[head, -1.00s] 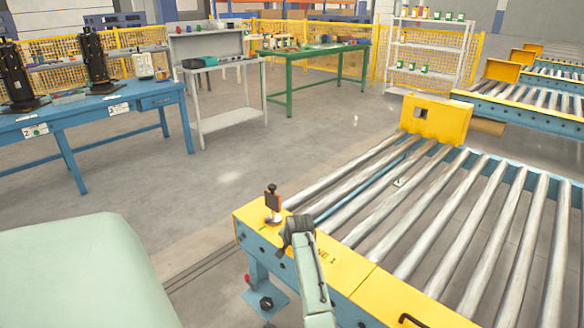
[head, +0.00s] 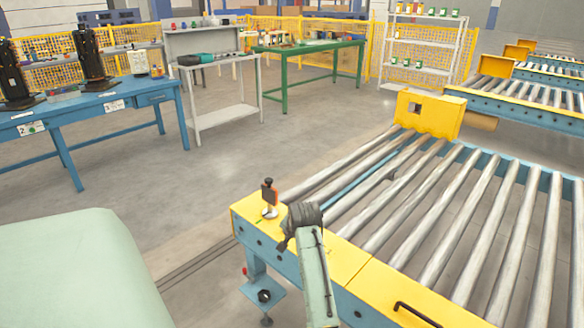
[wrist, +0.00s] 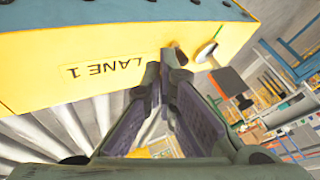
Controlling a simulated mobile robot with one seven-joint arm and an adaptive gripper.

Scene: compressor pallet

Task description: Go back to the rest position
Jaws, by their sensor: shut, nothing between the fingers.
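My gripper (wrist: 164,72) shows in the wrist view with its two dark fingers drawn together and nothing between them. In the head view its dark body (head: 303,215) is over the yellow end plate of the roller conveyor (head: 350,258); the fingertips are hard to make out there. In the wrist view the yellow plate (wrist: 60,60) with an upside-down "LANE 1" label lies beyond the fingers. I cannot tell the exact gap between gripper and plate.
A small orange-and-black device (head: 269,192) on a white base stands upright at the plate's corner, close left of my gripper. Metal rollers (head: 400,220) extend behind. A blue workbench (head: 90,118), a grey table (head: 228,112) and a green table (head: 310,47) stand beyond open floor.

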